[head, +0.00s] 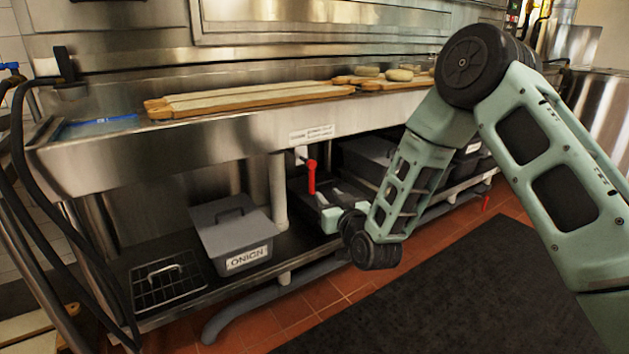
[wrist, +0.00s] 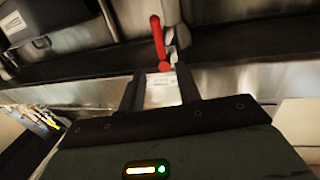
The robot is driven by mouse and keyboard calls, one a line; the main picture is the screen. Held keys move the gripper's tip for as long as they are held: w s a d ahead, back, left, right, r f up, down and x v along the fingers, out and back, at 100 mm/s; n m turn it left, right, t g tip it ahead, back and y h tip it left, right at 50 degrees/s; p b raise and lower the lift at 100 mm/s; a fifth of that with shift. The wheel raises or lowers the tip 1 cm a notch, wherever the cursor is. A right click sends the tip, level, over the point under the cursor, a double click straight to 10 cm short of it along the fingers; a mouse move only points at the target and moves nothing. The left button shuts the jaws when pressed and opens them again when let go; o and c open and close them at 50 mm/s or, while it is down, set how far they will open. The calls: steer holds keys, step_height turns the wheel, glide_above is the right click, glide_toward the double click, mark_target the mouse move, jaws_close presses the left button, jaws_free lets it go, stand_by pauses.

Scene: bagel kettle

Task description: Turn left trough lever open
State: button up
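The red left trough lever (head: 311,177) hangs below the front of the steel trough (head: 230,140), under a white label (head: 311,134). It points straight down in the head view. In the wrist view, which looks upside down, the red lever (wrist: 158,40) lies just beyond the fingertips, roughly centred between them. My gripper (wrist: 158,82) is open, with two dark fingers apart and nothing between them; the label shows through the gap. I see no contact with the lever.
A grey bin marked ONION (head: 232,235) and a wire rack (head: 166,282) sit on the lower shelf, left of the lever. Wooden boards (head: 250,99) lie across the trough. Another red handle (head: 485,203) shows farther right. A dark mat (head: 420,290) covers the floor in front.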

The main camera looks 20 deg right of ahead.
mark_target(313, 179)
steer(key=w, duration=0.4)
steer(key=w+a+b, duration=0.1)
steer(key=w, duration=0.7)
steer(key=shift+a, duration=0.3)
jaws_close()
